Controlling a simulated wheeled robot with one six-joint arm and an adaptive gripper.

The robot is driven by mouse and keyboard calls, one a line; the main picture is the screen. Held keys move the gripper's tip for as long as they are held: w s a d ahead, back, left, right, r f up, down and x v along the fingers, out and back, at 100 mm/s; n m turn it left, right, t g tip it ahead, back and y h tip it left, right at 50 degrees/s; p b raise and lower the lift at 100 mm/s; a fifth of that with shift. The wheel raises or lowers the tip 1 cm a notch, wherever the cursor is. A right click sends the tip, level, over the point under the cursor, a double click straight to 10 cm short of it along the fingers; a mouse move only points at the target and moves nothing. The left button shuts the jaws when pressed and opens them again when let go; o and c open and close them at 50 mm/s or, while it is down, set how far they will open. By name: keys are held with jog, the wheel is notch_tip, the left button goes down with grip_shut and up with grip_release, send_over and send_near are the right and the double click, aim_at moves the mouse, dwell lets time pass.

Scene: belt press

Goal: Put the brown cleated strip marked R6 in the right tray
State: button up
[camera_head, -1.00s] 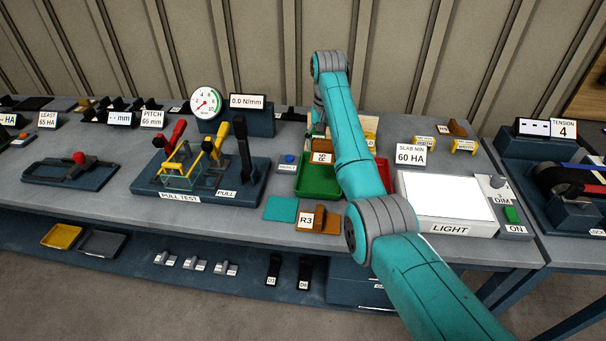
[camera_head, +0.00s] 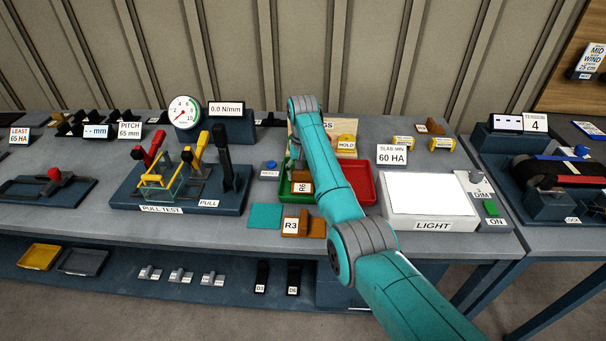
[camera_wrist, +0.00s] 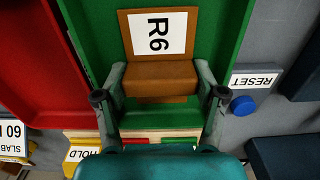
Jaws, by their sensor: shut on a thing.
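The brown cleated strip marked R6 (camera_wrist: 158,75) is between the fingers of my gripper (camera_wrist: 160,88), which is shut on its raised cleat in the wrist view. In the head view the strip (camera_head: 302,187) shows at the green tray (camera_head: 286,196), left of my arm. The strip is over or in this tray; I cannot tell whether it touches the floor. The red tray (camera_head: 367,185) is on the right, partly behind my arm, and looks empty where visible. It shows at the left in the wrist view (camera_wrist: 45,60). My gripper is hidden in the head view.
A brown piece marked R3 (camera_head: 304,224) lies in front of the trays, beside a teal square (camera_head: 265,216). The light panel (camera_head: 430,195) stands at right. The pull test rig (camera_head: 180,185) is at left. A blue reset button (camera_wrist: 243,106) is beside the green tray.

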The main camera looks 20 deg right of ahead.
jog(key=shift+f, duration=0.1)
jog(key=o, duration=1.3)
notch_tip(320, 180, up, 12)
jog(key=shift+r, duration=0.1)
